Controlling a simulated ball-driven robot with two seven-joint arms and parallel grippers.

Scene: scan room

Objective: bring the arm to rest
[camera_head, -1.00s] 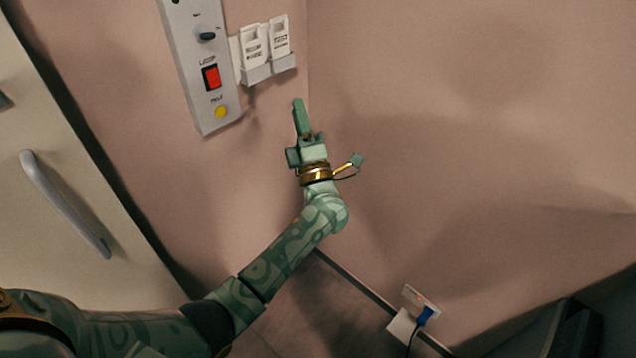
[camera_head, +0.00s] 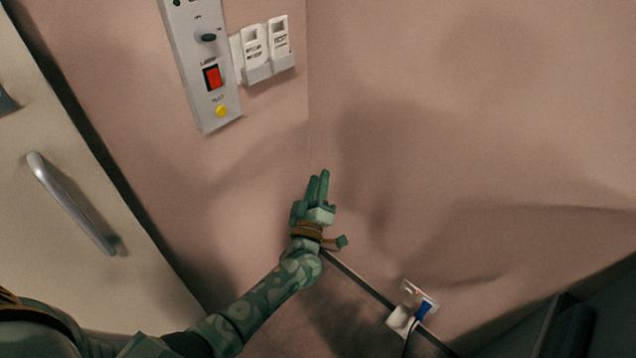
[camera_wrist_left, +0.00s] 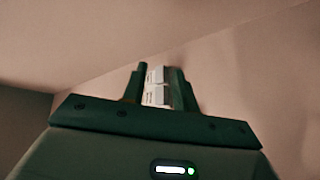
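My left gripper (camera_head: 318,182) is in front of the pink wall near the room corner, below the wall panel and clear of it. Its two fingers point up and stand apart with nothing held between them. In the left wrist view the fingers (camera_wrist_left: 159,75) frame the white card holder (camera_wrist_left: 155,93) on the wall beyond. My left arm comes in from the lower left. My right gripper is not in view.
A grey panel (camera_head: 186,60) has a dark knob, a red switch (camera_head: 213,77) and a yellow button (camera_head: 221,111). White cards (camera_head: 265,45) sit beside it. A door handle (camera_head: 70,203) is left. A socket with a blue plug (camera_head: 423,309) is low right. The right wall is bare.

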